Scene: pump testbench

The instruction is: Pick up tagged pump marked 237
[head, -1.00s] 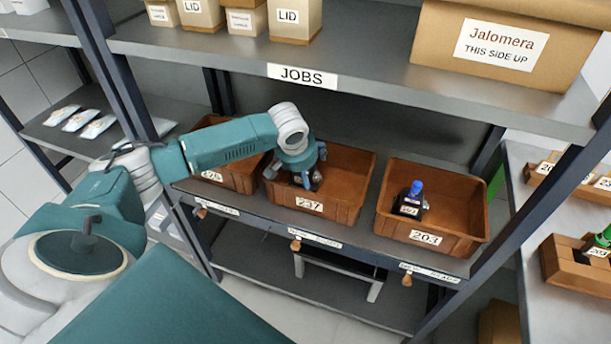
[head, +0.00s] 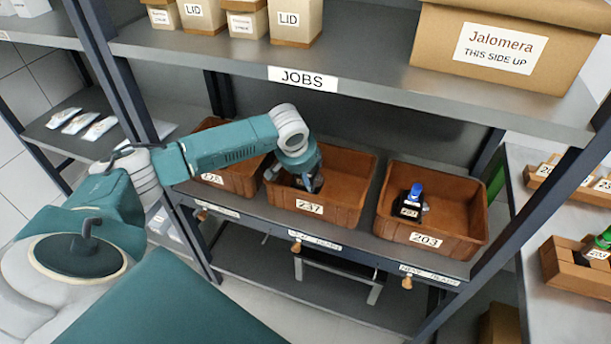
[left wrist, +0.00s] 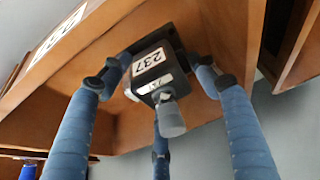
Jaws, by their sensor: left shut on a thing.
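The pump tagged 237 (left wrist: 152,68) is a black block with white labels and a grey knob, seen in the left wrist view between my gripper's fingers. It is inside the brown bin marked 237 (head: 345,210), the middle bin on the shelf. My left gripper (head: 312,184) reaches down into that bin. In the left wrist view its blue fingers (left wrist: 160,75) are shut on the pump, with fingertips at its sides. In the head view the arm and fingers hide most of the pump. My right gripper is not in view.
The bin marked 203 (head: 455,240) stands to the right and holds a black pump with a blue top (head: 413,198). Another brown bin (head: 228,183) stands to the left, partly behind my arm. The upper shelf labelled JOBS (head: 370,70) overhangs the bins.

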